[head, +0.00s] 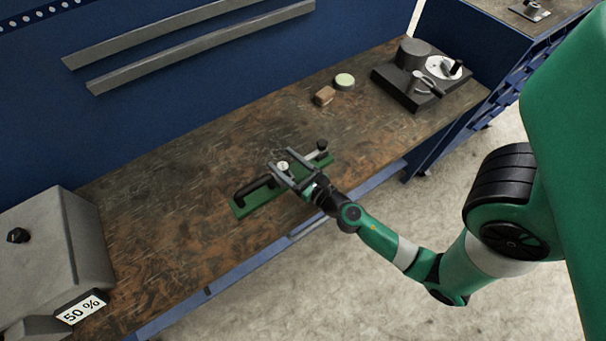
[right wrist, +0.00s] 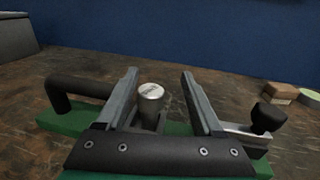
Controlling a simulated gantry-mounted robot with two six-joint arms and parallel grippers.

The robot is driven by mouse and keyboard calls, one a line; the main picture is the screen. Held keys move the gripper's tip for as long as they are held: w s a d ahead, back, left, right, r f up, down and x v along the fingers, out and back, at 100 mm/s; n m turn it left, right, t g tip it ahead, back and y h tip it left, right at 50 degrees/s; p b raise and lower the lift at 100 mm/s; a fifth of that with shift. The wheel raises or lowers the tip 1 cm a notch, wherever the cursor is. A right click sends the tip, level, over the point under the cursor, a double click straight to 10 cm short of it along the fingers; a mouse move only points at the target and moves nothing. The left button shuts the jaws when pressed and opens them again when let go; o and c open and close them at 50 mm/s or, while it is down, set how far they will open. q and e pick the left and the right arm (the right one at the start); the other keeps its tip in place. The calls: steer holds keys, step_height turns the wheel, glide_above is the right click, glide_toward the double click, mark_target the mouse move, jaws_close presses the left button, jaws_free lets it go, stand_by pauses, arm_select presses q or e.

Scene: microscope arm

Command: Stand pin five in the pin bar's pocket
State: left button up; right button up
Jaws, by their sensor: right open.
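The pin bar appears to be the green plate (head: 240,207) on the bench, with a black arched handle (head: 256,187) at its left end; the plate also shows in the right wrist view (right wrist: 60,122). A silver pin (right wrist: 151,92) with faint, unreadable marking on its top stands upright at a dark grey block on the plate; its pale top shows in the head view (head: 283,166). My right gripper (head: 279,166) is open, its fingers on either side of the pin with gaps visible in the right wrist view (right wrist: 160,76). The pin's foot is hidden. My left gripper is not in view.
A black-knobbed clamp (right wrist: 268,118) sits at the plate's right end. A brown block (head: 324,96) and a pale green round tin (head: 344,81) lie behind. A dark instrument base (head: 400,92) is at far right, a grey box (head: 50,250) at left. The bench between is clear.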

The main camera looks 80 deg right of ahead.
steer(key=b+v, duration=0.1)
steer(key=v, duration=0.4)
steer(key=b+v, duration=0.1)
steer(key=v, duration=0.2)
steer(key=shift+f+b, duration=0.35)
steer(key=shift+s+a+r, duration=0.2)
steer(key=shift+s, duration=0.3)
